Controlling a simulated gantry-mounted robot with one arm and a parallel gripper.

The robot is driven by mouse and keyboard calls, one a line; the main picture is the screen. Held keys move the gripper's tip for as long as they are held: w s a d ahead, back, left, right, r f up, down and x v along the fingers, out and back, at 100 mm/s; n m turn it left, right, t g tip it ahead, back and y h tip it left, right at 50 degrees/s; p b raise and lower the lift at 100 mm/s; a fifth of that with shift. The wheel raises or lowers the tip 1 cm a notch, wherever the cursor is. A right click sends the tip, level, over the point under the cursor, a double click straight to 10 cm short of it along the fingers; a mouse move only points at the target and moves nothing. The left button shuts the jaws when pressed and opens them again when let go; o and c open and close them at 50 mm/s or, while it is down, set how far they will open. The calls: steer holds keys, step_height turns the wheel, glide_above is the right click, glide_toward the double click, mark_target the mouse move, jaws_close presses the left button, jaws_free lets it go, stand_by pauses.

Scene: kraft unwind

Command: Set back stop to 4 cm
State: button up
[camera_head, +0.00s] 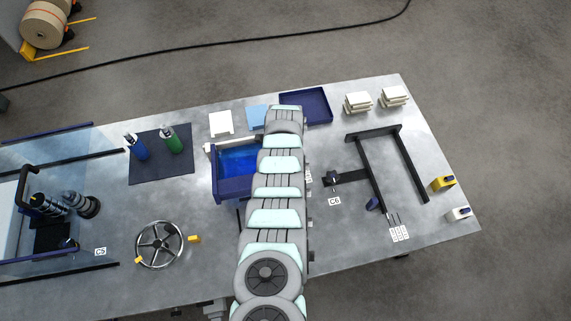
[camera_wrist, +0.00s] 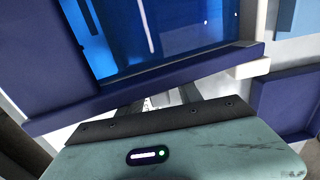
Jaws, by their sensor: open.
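A black frame fixture (camera_head: 412,172) lies on the right half of the metal table. A dark block on a short bar (camera_head: 333,180) juts from its left side, by a card marked C6 (camera_head: 334,201). Which part is the back stop, and its setting, I cannot tell. My gripper (camera_wrist: 158,100) shows in the wrist view, open, its two dark fingers partly hidden below a navy-edged box with a clear blue window (camera_wrist: 165,35). That box (camera_head: 232,188) lies left of my arm in the head view, where my arm hides the gripper.
A navy tray (camera_head: 318,104) and stacked pale blocks (camera_head: 358,102) stand at the back. A handwheel (camera_head: 160,245), blue and green bottles on a dark mat (camera_head: 160,168), and a clear-panelled machine (camera_head: 60,180) are left. Yellow (camera_head: 443,183) and white (camera_head: 459,214) blocks sit at the right edge.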

steer(key=shift+f, duration=0.25)
steer(key=shift+c, duration=0.3)
jaws_close()
stand_by(1.0)
